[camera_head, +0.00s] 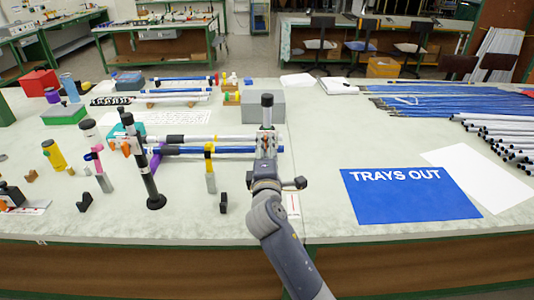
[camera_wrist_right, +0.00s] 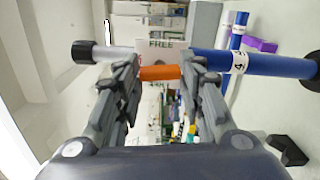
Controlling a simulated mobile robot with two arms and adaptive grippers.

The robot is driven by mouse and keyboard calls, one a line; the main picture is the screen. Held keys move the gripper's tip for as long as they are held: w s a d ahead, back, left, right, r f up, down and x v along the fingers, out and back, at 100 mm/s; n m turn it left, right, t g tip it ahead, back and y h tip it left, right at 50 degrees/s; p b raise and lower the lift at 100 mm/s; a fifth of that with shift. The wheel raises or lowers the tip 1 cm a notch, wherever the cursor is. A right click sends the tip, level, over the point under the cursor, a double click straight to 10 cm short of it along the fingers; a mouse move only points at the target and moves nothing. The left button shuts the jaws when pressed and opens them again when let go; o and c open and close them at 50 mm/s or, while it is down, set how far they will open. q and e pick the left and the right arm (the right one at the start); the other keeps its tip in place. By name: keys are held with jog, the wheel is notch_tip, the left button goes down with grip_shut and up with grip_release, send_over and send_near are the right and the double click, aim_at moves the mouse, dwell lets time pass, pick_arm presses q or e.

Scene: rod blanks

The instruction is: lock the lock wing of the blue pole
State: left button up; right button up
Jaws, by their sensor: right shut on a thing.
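The blue pole (camera_wrist_right: 262,64) shows in the right wrist view with a white numbered band and a dark foot at the right. A silver tube (camera_wrist_right: 112,53) with a black cap continues its line at the left. In the head view its silver upper end (camera_head: 267,117) stands upright above my right gripper (camera_head: 267,145), which hides the lower part. The orange lock wing (camera_wrist_right: 160,72) lies between the fingertips of the right gripper (camera_wrist_right: 160,76), which is shut on it. The wing's exact angle to the pole is hard to tell. My left gripper is not in view.
A black upright pole (camera_head: 147,170) stands to the left on a round base. Horizontal tubes (camera_head: 205,151) lie behind it, with a grey box (camera_head: 263,105) farther back. A blue "TRAYS OUT" sheet (camera_head: 409,194) lies flat on the right, and bundled rods (camera_head: 500,138) lie beyond it.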

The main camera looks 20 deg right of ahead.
jog(key=shift+m, duration=0.7)
jog(key=shift+b, duration=0.3)
jog(key=o, duration=1.1)
jog(key=v, duration=1.2)
jog(key=shift+f, duration=0.1)
